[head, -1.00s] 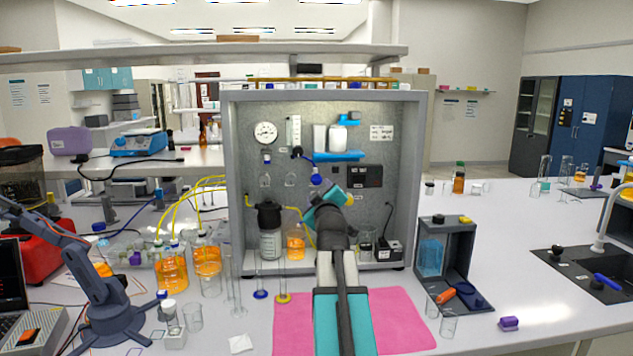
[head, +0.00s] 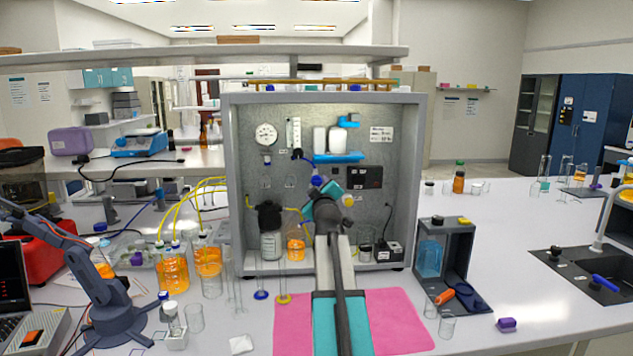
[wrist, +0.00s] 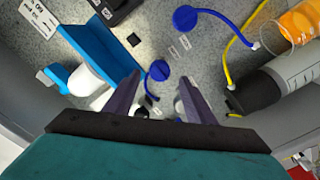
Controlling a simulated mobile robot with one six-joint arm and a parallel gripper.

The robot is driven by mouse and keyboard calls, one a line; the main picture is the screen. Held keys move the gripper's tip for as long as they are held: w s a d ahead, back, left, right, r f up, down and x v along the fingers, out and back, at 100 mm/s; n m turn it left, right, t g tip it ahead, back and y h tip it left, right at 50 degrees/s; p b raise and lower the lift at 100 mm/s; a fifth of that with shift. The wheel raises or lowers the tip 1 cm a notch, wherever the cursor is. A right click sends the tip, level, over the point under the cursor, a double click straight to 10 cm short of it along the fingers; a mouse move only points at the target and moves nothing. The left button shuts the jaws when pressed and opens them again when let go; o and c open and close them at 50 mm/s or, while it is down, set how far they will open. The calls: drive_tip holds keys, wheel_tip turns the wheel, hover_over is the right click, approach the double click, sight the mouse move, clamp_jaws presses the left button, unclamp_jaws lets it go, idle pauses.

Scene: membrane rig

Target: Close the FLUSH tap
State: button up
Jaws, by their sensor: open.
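Blue tap knobs sit on the grey back panel of the rig cabinet. A second blue knob (wrist: 185,18) is near the top edge. The tap labels are too small to read, so I cannot tell which is FLUSH or how its handle stands.
The blue shelf (wrist: 90,45) with white cartridges lies left of my fingers in the wrist view. The grey side walls (head: 411,190) bound the space.

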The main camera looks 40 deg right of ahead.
sight(317, 183)
drive_tip(key=shift+p+x, duration=0.85)
drive_tip(key=shift+x, duration=2.4)
drive_tip(key=c, duration=1.1)
